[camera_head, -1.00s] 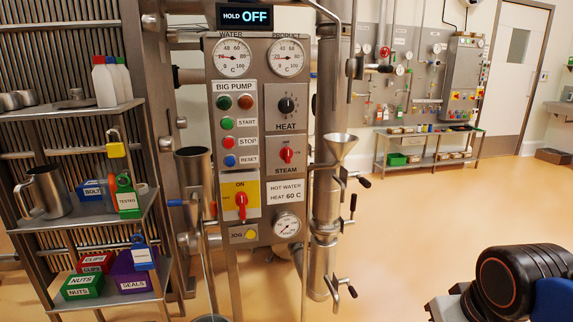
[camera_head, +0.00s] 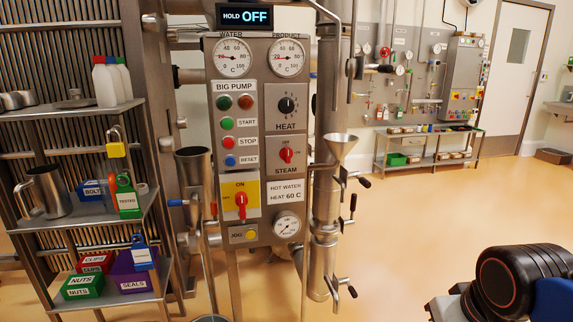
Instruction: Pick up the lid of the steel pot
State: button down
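A low round steel piece with a small knob on top, looking like a lid (camera_head: 75,100), lies on the top shelf at the left. I cannot tell whether a pot is under it. Steel round vessels (camera_head: 18,100) stand left of it, partly cut by the picture edge. A steel jug (camera_head: 47,192) with a handle stands on the middle shelf. No pot is clearly recognisable.
White bottles (camera_head: 104,82) stand right of the lid-like piece. The steel shelf rack (camera_head: 130,104) also holds padlocks, tags and labelled boxes (camera_head: 82,286). A control panel (camera_head: 238,160), a dark hopper cup (camera_head: 193,165) and a steel funnel (camera_head: 341,148) are central.

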aim_at(77, 98)
jog(key=i+l, duration=0.6)
jog(key=l, duration=0.2)
jog(key=i+l+u, duration=0.1)
jog(key=u, duration=0.3)
jog(key=l+u, duration=0.15)
jog(key=u, duration=0.25)
jog(key=i+l+u, duration=0.1)
jog(key=u, duration=0.3)
jog(key=l+u, duration=0.1)
jog(key=u, duration=0.65)
